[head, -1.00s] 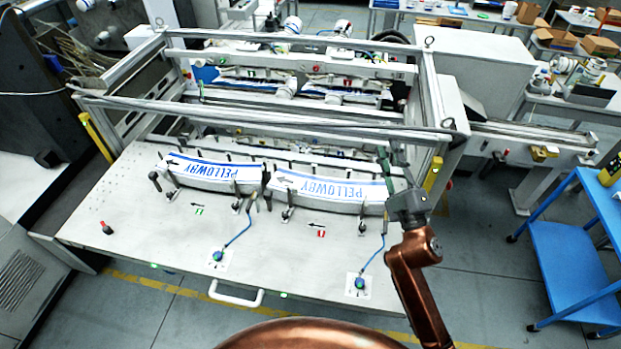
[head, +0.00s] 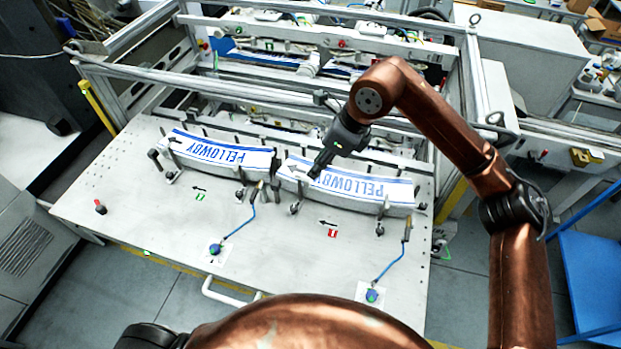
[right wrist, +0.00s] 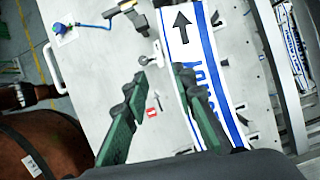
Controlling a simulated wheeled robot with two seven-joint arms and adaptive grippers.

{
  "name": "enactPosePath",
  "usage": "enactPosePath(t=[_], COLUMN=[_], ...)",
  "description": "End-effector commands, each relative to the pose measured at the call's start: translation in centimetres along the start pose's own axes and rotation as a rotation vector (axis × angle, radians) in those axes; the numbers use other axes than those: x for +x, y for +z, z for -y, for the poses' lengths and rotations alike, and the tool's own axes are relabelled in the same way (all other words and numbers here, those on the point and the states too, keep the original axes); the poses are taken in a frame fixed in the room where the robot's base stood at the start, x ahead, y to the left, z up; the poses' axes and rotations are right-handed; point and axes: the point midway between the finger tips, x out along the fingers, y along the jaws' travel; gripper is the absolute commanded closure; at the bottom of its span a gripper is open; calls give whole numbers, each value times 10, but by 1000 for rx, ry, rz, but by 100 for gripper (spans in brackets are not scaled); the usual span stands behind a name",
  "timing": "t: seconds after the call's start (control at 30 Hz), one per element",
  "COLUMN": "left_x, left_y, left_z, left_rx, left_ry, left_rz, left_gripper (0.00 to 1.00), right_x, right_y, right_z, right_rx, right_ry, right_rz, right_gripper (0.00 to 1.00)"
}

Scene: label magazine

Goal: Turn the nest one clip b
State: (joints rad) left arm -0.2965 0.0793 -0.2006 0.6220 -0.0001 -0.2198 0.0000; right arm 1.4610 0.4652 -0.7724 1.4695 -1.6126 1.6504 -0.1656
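My right gripper (head: 316,174) hangs above the left end of the right nest's white and blue PELLOWBY strip (head: 365,186). In the right wrist view my right gripper (right wrist: 158,74) has its two green fingers apart with nothing between them. A small metal clip (right wrist: 147,60) shows beyond the fingertips at the strip's front edge, apart from them. In the head view clips stand at this nest's front left (head: 295,207) and front right (head: 380,229). A red marker (head: 333,233) lies in front of this nest. Which clip is b cannot be read. My left gripper is out of view.
A second nest with a PELLOWBY strip (head: 215,150) lies to the left, with a green marker (head: 200,197) before it. Blue-corded tools (head: 407,229) stand at the front. Frame bars (head: 300,100) cross behind the nests. The front of the white table (head: 150,210) is mostly clear.

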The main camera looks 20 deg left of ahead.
Motion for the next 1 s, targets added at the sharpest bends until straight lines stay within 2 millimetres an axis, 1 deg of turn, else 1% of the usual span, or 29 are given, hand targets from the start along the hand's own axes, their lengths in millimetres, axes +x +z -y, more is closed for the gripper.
enactPosePath(t=[0.13,0.4,0.53,0.7,0.9,1.0], left_x=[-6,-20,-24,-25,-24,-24], left_y=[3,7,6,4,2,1], left_z=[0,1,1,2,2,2], left_rx=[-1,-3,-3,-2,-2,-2], left_ry=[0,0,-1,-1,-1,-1], left_rz=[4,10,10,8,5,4], left_gripper=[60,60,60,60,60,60], right_x=[12,54,67,74,75,75], right_y=[-4,-3,-3,-2,-3,-3], right_z=[2,2,1,1,1,1], right_rx=[4,6,4,2,1,1], right_ry=[-5,-3,-3,-5,-4,-4], right_rz=[-14,-10,-9,-7,-8,-8], right_gripper=[75,75,75,75,75,82])
